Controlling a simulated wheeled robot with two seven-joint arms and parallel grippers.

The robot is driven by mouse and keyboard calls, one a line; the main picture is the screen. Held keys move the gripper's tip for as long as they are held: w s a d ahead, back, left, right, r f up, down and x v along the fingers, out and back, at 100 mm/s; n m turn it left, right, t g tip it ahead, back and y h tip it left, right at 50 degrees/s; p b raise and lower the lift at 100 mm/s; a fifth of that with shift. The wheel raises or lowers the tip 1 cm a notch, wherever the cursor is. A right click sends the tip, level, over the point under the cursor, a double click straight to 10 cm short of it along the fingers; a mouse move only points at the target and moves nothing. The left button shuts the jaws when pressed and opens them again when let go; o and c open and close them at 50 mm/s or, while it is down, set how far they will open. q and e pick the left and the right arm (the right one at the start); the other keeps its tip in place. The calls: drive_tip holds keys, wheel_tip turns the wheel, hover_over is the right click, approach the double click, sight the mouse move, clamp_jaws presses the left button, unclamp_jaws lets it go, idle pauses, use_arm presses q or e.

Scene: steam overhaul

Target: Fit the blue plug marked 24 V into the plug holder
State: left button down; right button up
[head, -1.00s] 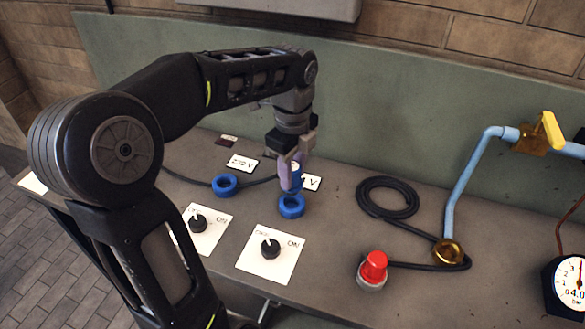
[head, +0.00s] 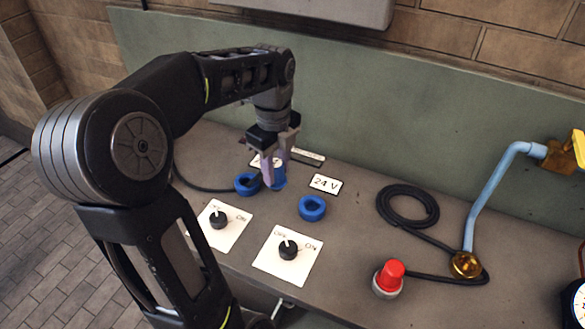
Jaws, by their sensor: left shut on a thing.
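My left gripper (head: 279,165) is shut on a blue plug (head: 279,179), which it holds from above over the bench. Any marking on the plug cannot be read here. Two blue ring-shaped holders stand on the bench: the left one (head: 247,184) is just left of the gripper, and the right one (head: 311,208) lies to its right. The label reading 24 V (head: 325,184) stands behind the right holder. Another label (head: 262,161) behind the left holder is mostly hidden by the gripper. The right holder looks empty. My right gripper is not in view.
Two white plates with black knobs (head: 288,250) (head: 219,220) lie in front of the holders. A red knob (head: 390,274), coiled black cable (head: 407,207), brass fitting (head: 466,264) and blue pipe (head: 483,195) are to the right. A green wall panel (head: 400,135) stands behind.

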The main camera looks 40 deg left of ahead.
use_arm(q)
drive_tip(key=shift+s+a, duration=0.45)
drive_tip(key=shift+a, duration=0.3)
drive_tip(key=shift+s+a, duration=0.4)
drive_tip(key=shift+a, duration=0.35)
drive_tip(key=s+a+p, duration=0.1)
drive_tip(key=s+a, duration=0.5)
drive_tip(key=a, duration=0.4)
drive_tip(key=shift+a+p, duration=0.25)
drive_tip(key=shift+p, duration=0.1)
drive_tip(key=s+a+p, duration=0.1)
drive_tip(key=s+a, duration=0.5)
drive_tip(key=a, duration=0.4)
drive_tip(key=shift+a, duration=0.2)
drive_tip(key=shift+w, duration=0.1)
drive_tip(key=a, duration=0.1)
drive_tip(key=s+a+p, duration=0.1)
drive_tip(key=s+a, duration=0.1)
drive_tip(key=a, duration=0.1)
drive_tip(key=shift+s+a+p, duration=0.1)
drive_tip(key=shift+s+p, duration=0.15)
drive_tip(key=shift+p, duration=0.15)
